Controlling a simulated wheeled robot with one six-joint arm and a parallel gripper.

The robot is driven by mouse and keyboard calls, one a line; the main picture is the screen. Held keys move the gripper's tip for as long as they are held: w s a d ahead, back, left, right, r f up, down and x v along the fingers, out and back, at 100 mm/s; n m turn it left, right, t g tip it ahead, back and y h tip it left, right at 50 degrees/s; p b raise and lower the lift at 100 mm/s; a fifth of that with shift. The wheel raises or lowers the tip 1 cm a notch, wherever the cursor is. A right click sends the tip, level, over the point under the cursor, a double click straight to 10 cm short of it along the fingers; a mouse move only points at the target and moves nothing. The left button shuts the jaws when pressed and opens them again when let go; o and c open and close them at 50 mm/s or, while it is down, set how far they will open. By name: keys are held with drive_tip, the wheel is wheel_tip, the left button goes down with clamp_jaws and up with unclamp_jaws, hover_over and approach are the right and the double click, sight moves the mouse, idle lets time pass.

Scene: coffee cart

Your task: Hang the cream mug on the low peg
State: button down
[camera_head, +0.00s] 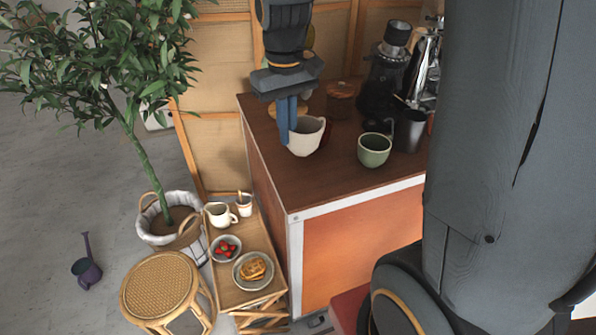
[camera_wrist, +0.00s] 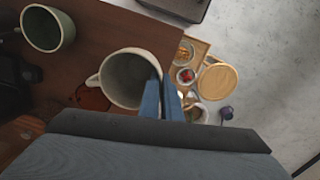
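The cream mug (camera_head: 307,139) is at the left part of the brown counter, slightly tilted; I cannot tell whether it touches the top. In the wrist view the mug (camera_wrist: 125,79) shows its open mouth, with its handle on the left. My gripper (camera_head: 288,127) points down at the mug's left side. Its blue fingers (camera_wrist: 164,97) are close together across the mug's rim, one over the inside and one outside, and appear shut on the wall. I cannot make out the low peg; the area behind my gripper is partly hidden.
A green cup (camera_head: 374,150) stands right of the mug, near a dark metal cup (camera_head: 409,131) and a black grinder (camera_head: 386,75). A lidded jar (camera_head: 341,98) is behind. Left and below the counter are a small tray table (camera_head: 234,291), a stool (camera_head: 160,287) and a potted tree (camera_head: 150,178).

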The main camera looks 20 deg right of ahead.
drive_tip(key=shift+d, duration=0.1)
drive_tip(key=shift+s+f, duration=0.1)
drive_tip(key=shift+f, duration=0.25)
wheel_tip(320, 180, down, 8)
drive_tip(key=shift+r+p, duration=0.25)
drive_tip(key=shift+p, duration=0.75)
drive_tip(key=shift+f+p, duration=0.55)
drive_tip(key=shift+f, duration=0.15)
drive_tip(key=c, duration=2)
unclamp_jaws()
drive_tip(key=shift+f+b, duration=0.2)
drive_tip(key=shift+b, duration=0.15)
